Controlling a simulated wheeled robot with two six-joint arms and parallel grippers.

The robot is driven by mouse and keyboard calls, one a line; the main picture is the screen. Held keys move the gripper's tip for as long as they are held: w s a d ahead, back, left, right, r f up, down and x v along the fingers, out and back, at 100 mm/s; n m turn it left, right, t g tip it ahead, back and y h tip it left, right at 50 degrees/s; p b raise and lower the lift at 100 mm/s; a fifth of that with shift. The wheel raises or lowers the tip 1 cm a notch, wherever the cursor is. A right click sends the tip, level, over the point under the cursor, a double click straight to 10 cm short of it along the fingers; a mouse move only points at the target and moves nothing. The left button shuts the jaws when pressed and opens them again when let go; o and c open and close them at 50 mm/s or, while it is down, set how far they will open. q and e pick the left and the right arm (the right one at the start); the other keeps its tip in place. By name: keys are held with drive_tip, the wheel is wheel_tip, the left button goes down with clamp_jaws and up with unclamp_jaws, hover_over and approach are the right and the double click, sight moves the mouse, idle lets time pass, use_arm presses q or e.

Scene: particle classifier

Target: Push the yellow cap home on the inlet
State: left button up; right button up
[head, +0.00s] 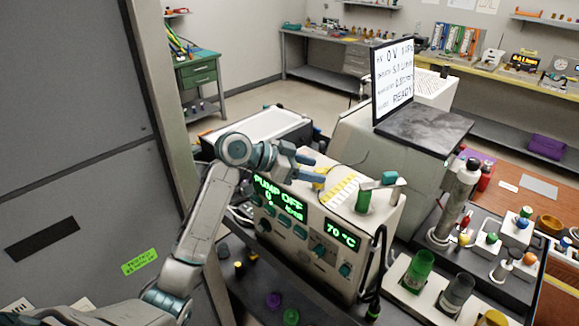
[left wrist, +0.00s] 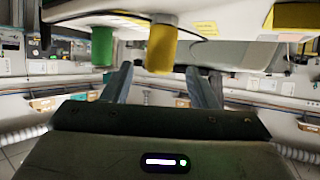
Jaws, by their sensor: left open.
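The yellow cap (head: 319,183) shows as a small patch of yellow beside my left gripper, on top of the white pump unit (head: 305,228). In the left wrist view the yellow cap (left wrist: 161,48) is a short cylinder under a pale surface, lying between the lines of my two fingers. My left gripper (head: 318,171) is open, with its fingers either side of the cap and not closed on it. The left wrist view also shows the open fingers (left wrist: 163,88). The inlet is hidden, and I cannot tell how far the cap sits on it. My right gripper is not in view.
A green cylinder (head: 363,199) stands on the unit to the right of the cap; the left wrist view also shows it (left wrist: 102,46). A grey box with a screen (head: 392,80) is behind. A rack of bottles (head: 418,272) stands to the right.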

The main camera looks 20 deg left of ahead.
use_arm(q)
drive_tip(key=b+v, duration=0.2)
drive_tip(key=v, duration=0.6)
drive_tip(key=shift+b, duration=0.35)
drive_tip(key=shift+a, duration=0.1)
